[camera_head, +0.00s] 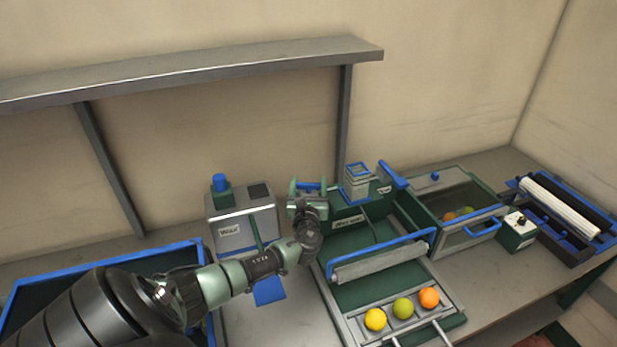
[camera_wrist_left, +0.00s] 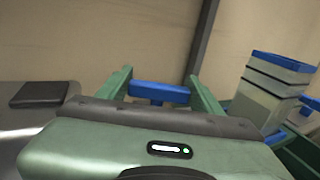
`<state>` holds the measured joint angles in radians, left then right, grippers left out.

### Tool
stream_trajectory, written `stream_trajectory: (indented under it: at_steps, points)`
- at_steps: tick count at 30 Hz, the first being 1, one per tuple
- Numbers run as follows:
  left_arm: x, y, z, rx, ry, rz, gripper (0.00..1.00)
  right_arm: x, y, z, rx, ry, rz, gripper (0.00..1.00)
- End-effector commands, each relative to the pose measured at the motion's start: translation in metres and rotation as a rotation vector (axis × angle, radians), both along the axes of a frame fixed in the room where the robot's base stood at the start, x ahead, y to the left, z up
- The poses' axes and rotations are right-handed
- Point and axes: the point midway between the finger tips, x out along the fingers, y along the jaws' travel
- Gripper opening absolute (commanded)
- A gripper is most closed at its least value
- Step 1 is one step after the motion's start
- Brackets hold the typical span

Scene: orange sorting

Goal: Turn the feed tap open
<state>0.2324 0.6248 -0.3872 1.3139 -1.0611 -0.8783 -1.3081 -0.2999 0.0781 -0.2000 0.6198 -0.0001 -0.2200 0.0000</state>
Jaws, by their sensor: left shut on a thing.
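The feed tap has a blue bar handle (camera_head: 308,186), at the back of the bench behind the green sorting unit. In the left wrist view the blue handle (camera_wrist_left: 160,93) lies crosswise between the two green fingers. My left gripper (camera_head: 307,188) is shut on this handle, one finger at each end of it. The tap's body below the handle is mostly hidden by my gripper. My right gripper is in neither view.
A grey box with a blue knob (camera_head: 220,184) stands left of my gripper. A stacked grey-and-blue column (camera_head: 357,183) rises close on the right. A tray (camera_head: 350,322) holds three fruits in front. A shelf (camera_head: 200,72) hangs above.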

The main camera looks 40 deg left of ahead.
Motion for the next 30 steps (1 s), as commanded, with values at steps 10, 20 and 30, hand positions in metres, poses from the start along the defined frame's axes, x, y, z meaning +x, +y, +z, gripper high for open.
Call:
stream_trajectory:
  at_steps: [10, 20, 30]
  points:
    - [0.001, -0.001, -0.001, 0.000, -0.003, 0.259, 0.25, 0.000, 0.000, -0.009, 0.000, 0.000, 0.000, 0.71]
    - [0.001, 0.001, 0.000, 0.003, -0.003, 0.379, 0.25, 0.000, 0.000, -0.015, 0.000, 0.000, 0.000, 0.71]
    - [0.000, 0.001, 0.001, 0.004, -0.003, 0.399, 0.25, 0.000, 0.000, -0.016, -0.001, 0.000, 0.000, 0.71]
